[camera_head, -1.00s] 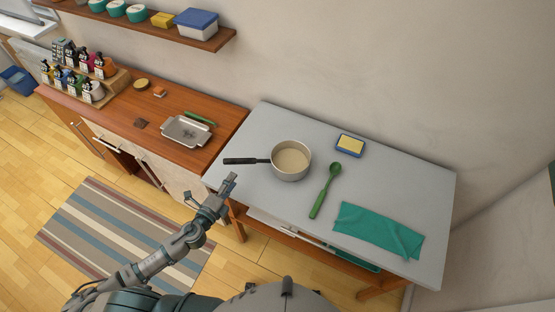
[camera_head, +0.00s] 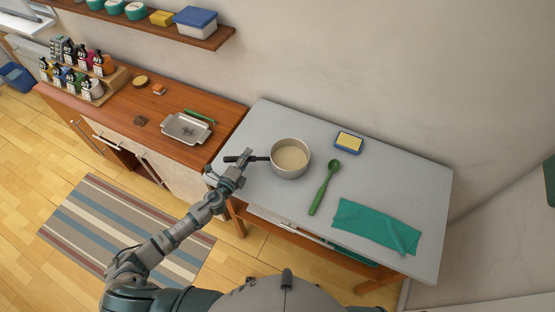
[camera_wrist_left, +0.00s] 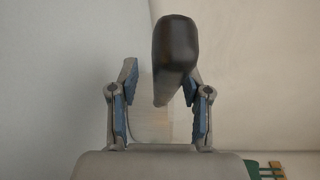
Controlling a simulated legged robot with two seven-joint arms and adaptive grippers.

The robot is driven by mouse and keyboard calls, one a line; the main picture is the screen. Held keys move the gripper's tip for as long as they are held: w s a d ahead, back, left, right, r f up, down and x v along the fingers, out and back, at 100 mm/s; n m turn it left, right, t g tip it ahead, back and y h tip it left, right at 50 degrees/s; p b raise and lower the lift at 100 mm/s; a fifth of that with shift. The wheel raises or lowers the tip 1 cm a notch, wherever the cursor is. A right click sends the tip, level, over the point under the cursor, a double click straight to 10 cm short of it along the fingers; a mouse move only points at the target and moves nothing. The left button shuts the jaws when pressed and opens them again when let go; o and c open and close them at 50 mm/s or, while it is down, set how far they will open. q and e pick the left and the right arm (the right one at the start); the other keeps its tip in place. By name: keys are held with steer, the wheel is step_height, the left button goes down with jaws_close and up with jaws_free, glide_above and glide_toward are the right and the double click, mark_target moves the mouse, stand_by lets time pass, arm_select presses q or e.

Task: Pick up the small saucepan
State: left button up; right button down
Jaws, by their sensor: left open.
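The small saucepan (camera_head: 291,158) stands upright on the grey table, with a pale inside and a black handle (camera_head: 262,158) pointing left. My left gripper (camera_head: 244,157) is at the handle, left of the pan body. In the left wrist view the dark handle (camera_wrist_left: 175,60) extends between the two open fingers of the gripper (camera_wrist_left: 160,95), nearer the right finger. I cannot tell whether that finger touches it. My right gripper is not in view.
On the grey table (camera_head: 390,170) are a green spoon (camera_head: 323,188), a teal cloth (camera_head: 375,226) and a sponge in a blue dish (camera_head: 348,142). A wooden counter (camera_head: 165,104) to the left holds a metal tray (camera_head: 186,129) and several bottles.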

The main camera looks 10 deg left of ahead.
arm_select(q)
steer(key=shift+s, duration=0.1)
jaws_close()
steer(key=shift+d, duration=0.25)
steer(key=shift+r, duration=0.1)
